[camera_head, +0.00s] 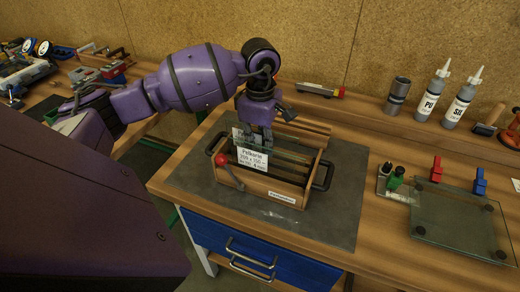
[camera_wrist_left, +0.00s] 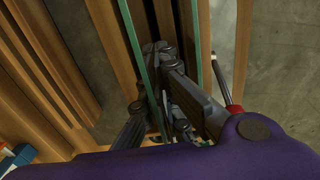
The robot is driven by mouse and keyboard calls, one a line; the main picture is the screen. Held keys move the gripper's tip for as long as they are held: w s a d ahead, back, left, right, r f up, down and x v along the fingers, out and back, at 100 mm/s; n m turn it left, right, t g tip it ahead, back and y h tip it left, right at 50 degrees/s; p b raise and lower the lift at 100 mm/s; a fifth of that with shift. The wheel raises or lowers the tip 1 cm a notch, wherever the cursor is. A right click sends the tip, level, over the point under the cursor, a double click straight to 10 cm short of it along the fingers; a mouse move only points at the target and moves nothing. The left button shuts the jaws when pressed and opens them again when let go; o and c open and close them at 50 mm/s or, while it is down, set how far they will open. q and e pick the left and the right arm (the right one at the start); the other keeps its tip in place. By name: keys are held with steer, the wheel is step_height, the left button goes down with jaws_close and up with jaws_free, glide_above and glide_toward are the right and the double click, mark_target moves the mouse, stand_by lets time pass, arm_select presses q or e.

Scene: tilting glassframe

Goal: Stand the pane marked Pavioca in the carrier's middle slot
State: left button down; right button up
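The wooden carrier (camera_head: 290,193) stands on a dark mat and holds glass panes upright. The front pane's white label (camera_head: 253,159) reads Pelkarin. Behind it, another pane's label (camera_head: 240,136) is mostly hidden by my left gripper (camera_head: 262,140); it seems to begin "Pa", but I cannot read the rest. In the left wrist view my left gripper (camera_wrist_left: 158,85) has its fingers on both sides of one green-edged pane (camera_wrist_left: 137,40) and appears shut on it. A second green pane edge (camera_wrist_left: 196,40) stands to its right, apart from the fingers. The right gripper is not in view.
The carrier has dark side handles (camera_head: 322,175) and a red-knobbed lever (camera_head: 222,160). The mat's right side (camera_head: 345,190) is clear.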

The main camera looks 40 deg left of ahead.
arm_select(q)
steer(key=shift+f, duration=1.2)
steer(key=shift+f, duration=0.2)
steer(key=c, duration=2.4)
jaws_free()
steer(key=shift+o, duration=0.7)
steer(key=shift+r, duration=0.7)
step_height(320, 180, up, 11)
steer(key=shift+r+b, duration=0.1)
steer(key=shift+b, duration=0.25)
